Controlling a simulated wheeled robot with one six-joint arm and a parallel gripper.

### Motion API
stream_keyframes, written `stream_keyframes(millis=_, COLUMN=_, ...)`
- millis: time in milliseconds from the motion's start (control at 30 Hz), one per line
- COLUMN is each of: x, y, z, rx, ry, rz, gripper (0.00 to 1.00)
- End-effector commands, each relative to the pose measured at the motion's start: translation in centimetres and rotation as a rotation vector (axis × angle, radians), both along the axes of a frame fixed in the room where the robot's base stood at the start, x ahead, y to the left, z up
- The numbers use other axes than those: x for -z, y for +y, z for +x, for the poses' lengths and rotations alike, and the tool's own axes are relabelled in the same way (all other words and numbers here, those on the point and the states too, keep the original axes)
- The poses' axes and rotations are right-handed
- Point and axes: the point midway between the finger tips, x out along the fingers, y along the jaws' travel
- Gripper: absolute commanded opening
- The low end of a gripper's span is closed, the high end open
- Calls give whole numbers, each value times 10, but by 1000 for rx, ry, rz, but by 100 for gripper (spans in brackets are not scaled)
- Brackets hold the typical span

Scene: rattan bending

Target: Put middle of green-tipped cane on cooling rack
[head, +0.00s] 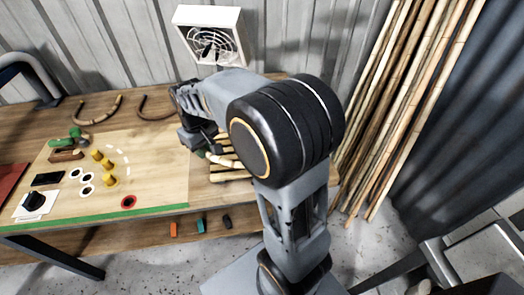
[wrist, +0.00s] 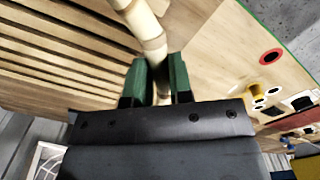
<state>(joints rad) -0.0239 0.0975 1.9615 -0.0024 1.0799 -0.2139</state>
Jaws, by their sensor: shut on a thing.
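A pale jointed cane (wrist: 148,32) runs between the green fingertips of my gripper (wrist: 160,80) in the wrist view. My gripper is shut on it. I cannot make out a green tip in the wrist view, and part of the cane is hidden by the gripper. The slatted wooden cooling rack (wrist: 60,45) lies beside the cane and fills the left of that view. In the head view my gripper (head: 203,145) is over the right part of the bench, and my arm hides much of the rack (head: 230,175). I cannot tell whether the cane touches the slats.
A light board (head: 150,190) with yellow pegs (head: 108,167) and a red ring (head: 128,202) covers the bench's left side. Two bent canes (head: 98,112) lie at the back. A fan (head: 210,40) is on the wall. Tall poles (head: 400,90) lean at right.

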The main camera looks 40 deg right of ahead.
Motion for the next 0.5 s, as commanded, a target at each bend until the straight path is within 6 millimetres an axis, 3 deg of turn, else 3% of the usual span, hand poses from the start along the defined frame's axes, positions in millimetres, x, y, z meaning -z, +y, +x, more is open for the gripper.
stream_keyframes(millis=300, x=-23, y=2, z=-32, rx=-85, ry=-2, rz=-1, gripper=0)
stream_keyframes(millis=500, x=-16, y=-25, z=-26, rx=-91, ry=5, rz=0, gripper=0)
